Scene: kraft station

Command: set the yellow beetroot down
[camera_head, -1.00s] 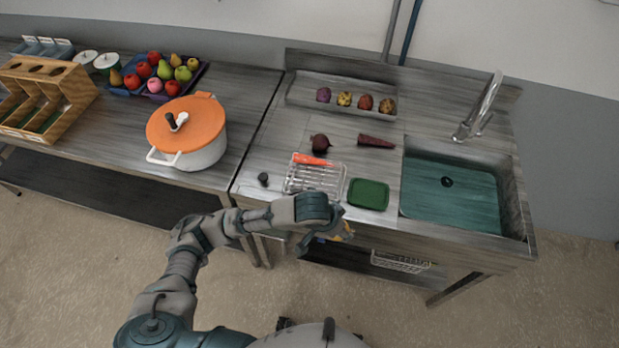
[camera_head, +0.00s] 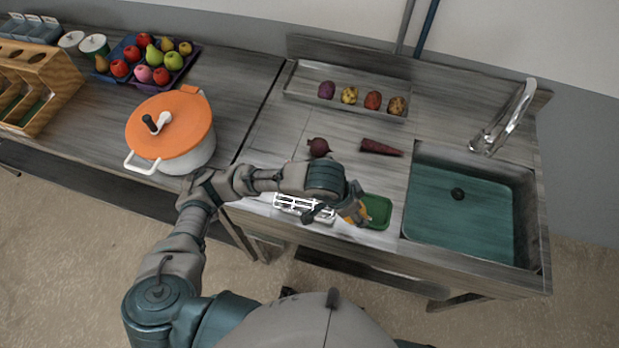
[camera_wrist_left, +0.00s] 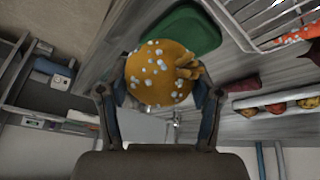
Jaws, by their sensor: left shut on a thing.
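My left gripper (camera_head: 355,204) is shut on the yellow beetroot (camera_wrist_left: 158,72). The beetroot is round, with pale spots and a stubby stem end, and sits between both fingers in the left wrist view. In the head view it is mostly hidden by the gripper, with a bit of yellow showing beside the green tray (camera_head: 379,211). The green tray also shows in the left wrist view (camera_wrist_left: 182,30), behind the beetroot. I cannot tell whether the beetroot touches anything below. My right gripper is not in view.
A wire rack (camera_head: 296,207) lies left of the green tray, partly behind my arm. A dark red beetroot (camera_head: 318,147) and a purple carrot (camera_head: 381,147) lie behind. The sink (camera_head: 462,212) is at right. An orange-lidded pot (camera_head: 169,127) stands left.

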